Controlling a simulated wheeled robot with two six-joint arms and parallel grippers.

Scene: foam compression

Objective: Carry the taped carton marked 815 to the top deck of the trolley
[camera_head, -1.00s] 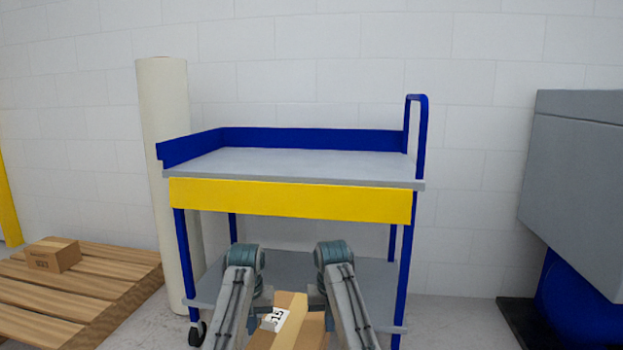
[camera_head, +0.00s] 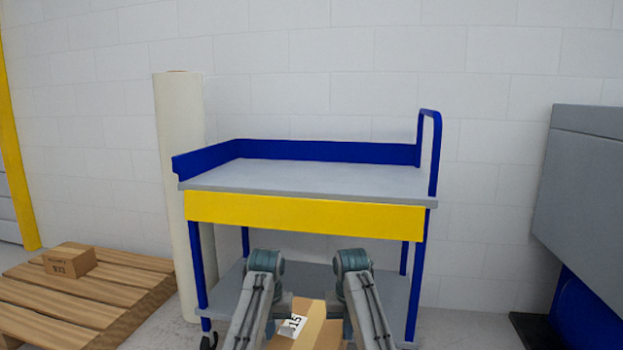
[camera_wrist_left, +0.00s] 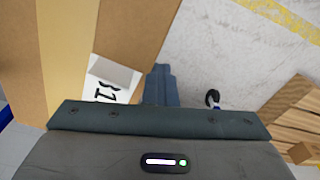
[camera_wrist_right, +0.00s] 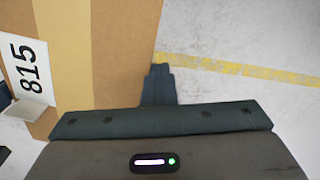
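The brown taped carton (camera_head: 318,332) is at the bottom centre of the head view, between my two grippers, with part of its white label showing. The right wrist view shows the carton (camera_wrist_right: 115,60) with 815 on the label; the left wrist view shows it (camera_wrist_left: 80,45) too. My left gripper (camera_head: 284,305) and right gripper (camera_head: 334,307) are at opposite sides of it, fingers together, seemingly pressed against it. The trolley stands ahead; its grey top deck (camera_head: 310,180) is empty and above the carton in the picture.
The trolley has a yellow front panel (camera_head: 300,213), a blue rim (camera_head: 320,151) at the back and left, and a blue handle (camera_head: 435,150) at right. A pale roll (camera_head: 180,130) stands at its left. A pallet (camera_head: 85,295) holds another carton (camera_head: 69,262). A grey machine (camera_head: 585,190) is at right.

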